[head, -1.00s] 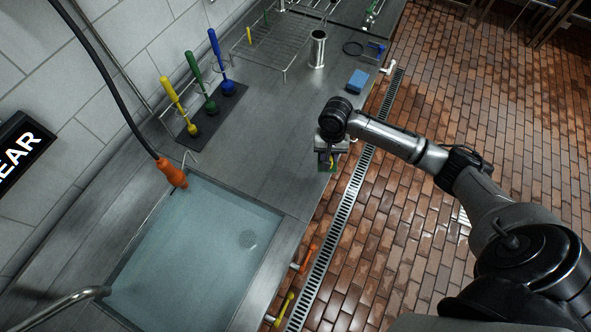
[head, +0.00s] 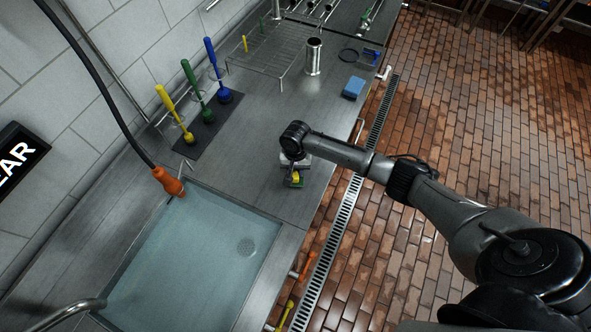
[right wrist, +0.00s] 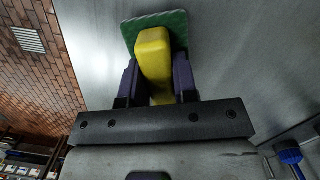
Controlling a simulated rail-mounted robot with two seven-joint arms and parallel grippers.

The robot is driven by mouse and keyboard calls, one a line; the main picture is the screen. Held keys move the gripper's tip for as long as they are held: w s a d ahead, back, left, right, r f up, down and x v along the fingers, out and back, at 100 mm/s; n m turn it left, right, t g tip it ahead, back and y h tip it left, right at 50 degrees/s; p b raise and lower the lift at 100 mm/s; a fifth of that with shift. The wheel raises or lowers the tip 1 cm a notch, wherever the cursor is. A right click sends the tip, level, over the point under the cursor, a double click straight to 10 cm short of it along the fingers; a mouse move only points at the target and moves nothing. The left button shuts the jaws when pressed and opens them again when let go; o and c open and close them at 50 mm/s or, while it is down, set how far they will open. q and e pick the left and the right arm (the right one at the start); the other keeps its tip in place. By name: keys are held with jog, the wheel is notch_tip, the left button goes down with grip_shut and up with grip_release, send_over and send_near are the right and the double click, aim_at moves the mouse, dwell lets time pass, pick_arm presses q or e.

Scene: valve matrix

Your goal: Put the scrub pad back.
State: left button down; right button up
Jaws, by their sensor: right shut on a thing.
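The scrub pad (right wrist: 153,60) is a yellow block with a green face, seen clearly in the right wrist view. My right gripper (right wrist: 158,82) is shut on its yellow part, one dark finger on each side. The green face points away from the gripper, towards the grey metal surface; whether it touches that surface I cannot tell. In the head view the pad (head: 296,179) shows small below my right gripper (head: 294,171), over the counter between the sink and the blue block. My left gripper is not in view.
The water-filled sink (head: 205,262) lies at lower left, an orange-ended hose (head: 168,181) above it. Yellow, green and blue brushes (head: 205,90) stand on a dark mat. A wire rack (head: 270,55), a metal cup (head: 313,57) and a blue block (head: 353,87) are farther back. The counter (head: 260,130) between is clear.

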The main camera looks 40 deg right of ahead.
jog(key=shift+f, duration=0.25)
jog(key=shift+f, duration=0.15)
jog(key=o, duration=0.8)
jog(key=shift+o, duration=0.2)
